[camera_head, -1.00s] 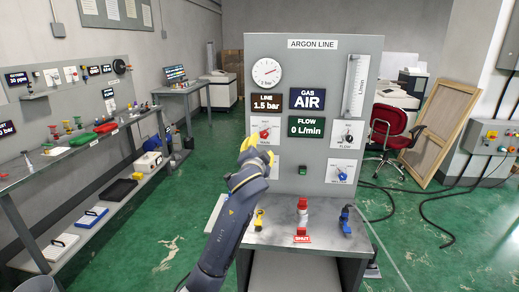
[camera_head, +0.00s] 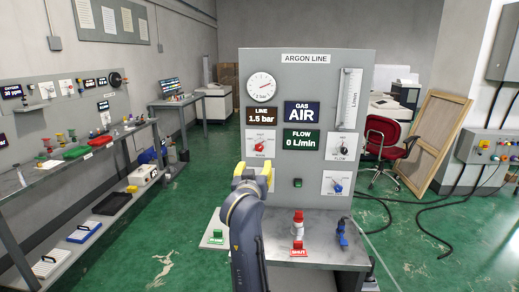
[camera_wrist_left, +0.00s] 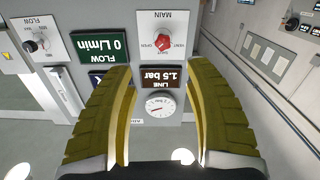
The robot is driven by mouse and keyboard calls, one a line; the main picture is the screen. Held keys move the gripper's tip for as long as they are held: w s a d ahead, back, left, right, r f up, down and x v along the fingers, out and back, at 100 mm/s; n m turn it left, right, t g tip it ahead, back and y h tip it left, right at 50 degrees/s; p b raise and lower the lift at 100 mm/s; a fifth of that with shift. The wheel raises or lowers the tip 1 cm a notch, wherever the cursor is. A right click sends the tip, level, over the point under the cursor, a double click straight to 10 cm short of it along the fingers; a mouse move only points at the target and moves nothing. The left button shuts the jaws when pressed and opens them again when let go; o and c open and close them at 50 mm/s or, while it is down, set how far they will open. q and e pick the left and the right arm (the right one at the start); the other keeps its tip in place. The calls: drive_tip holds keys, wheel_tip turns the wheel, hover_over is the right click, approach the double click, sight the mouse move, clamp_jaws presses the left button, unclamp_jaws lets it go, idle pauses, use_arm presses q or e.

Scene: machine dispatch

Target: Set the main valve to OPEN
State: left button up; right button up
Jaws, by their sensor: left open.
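The main valve is a red knob (camera_head: 259,147) on a white plate marked MAIN, on the left of the grey ARGON LINE panel (camera_head: 304,70). In the left wrist view the red knob (camera_wrist_left: 163,41) shows upside down, with OPEN, VENT and SHUT marked around it. I cannot tell its exact pointer setting. My left gripper (camera_head: 253,172) is open, its yellow fingers below the knob in the head view. In the wrist view the left gripper (camera_wrist_left: 158,72) has its fingers wide apart with nothing between them, clear of the knob. My right gripper is in neither view.
The panel has a FLOW knob (camera_head: 343,147), a lower blue knob (camera_head: 337,187) and a green button (camera_head: 298,183). A green tag (camera_head: 217,238) lies left.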

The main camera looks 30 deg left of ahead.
sight(259, 149)
use_arm(q)
drive_tip(key=shift+n, duration=0.9)
drive_tip(key=x, duration=1.7)
drive_tip(key=shift+a+r, duration=0.3)
drive_tip(key=shift+r, duration=0.1)
clamp_jaws()
drive_tip(key=shift+f, duration=0.1)
